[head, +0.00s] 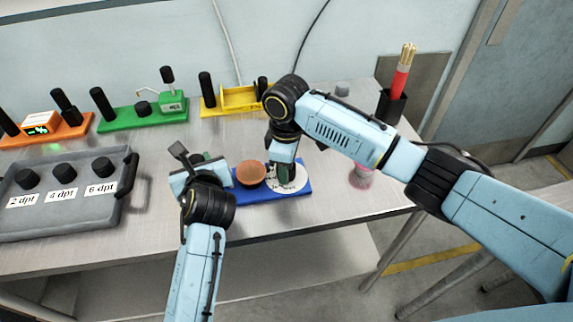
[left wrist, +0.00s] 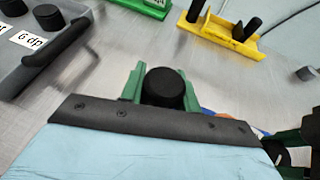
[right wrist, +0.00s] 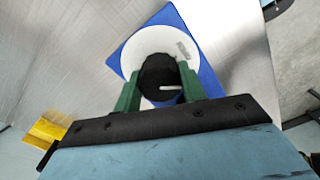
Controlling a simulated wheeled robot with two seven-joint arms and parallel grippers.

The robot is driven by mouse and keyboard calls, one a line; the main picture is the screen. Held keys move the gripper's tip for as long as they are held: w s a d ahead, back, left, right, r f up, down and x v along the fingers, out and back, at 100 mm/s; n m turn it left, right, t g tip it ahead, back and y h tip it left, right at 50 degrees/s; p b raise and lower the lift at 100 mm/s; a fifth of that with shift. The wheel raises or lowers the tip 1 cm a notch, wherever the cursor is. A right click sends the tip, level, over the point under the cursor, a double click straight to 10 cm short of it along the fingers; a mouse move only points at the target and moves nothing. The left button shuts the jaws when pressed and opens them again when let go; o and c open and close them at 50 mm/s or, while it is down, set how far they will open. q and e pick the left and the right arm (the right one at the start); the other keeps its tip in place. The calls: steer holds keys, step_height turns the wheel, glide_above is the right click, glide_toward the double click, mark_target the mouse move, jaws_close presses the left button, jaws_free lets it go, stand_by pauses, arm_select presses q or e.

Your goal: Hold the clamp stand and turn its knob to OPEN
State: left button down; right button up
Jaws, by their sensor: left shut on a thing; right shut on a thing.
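The clamp stand has a blue base (head: 300,190), an orange-brown round part (head: 250,173) and a white dial (head: 301,182). My left gripper (head: 207,160) is at the stand's left end. In the left wrist view its green fingers are shut on the stand's black post (left wrist: 165,88). My right gripper (head: 286,178) comes down over the dial. In the right wrist view its green fingers are shut on the black knob (right wrist: 158,72). The knob's white mark (right wrist: 170,88) points rightward there, away from a small dial label (right wrist: 183,48) too blurred to read.
A grey tray (head: 60,222) with black knobs labelled 2, 4 and 6 dpt is at the left. Orange (head: 75,130), green (head: 120,122) and yellow (head: 215,109) modules stand along the back. A black cup (head: 391,105) with a red-handled brush is at the right. The front table strip is clear.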

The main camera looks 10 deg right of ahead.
arm_select(q)
steer(key=shift+f, duration=0.1)
arm_select(e)
steer(key=n, duration=0.3)
steer(key=shift+n, duration=2.1)
steer(key=o, duration=0.7)
steer(key=shift+r, duration=0.1)
step_height(320, 180, up, 12)
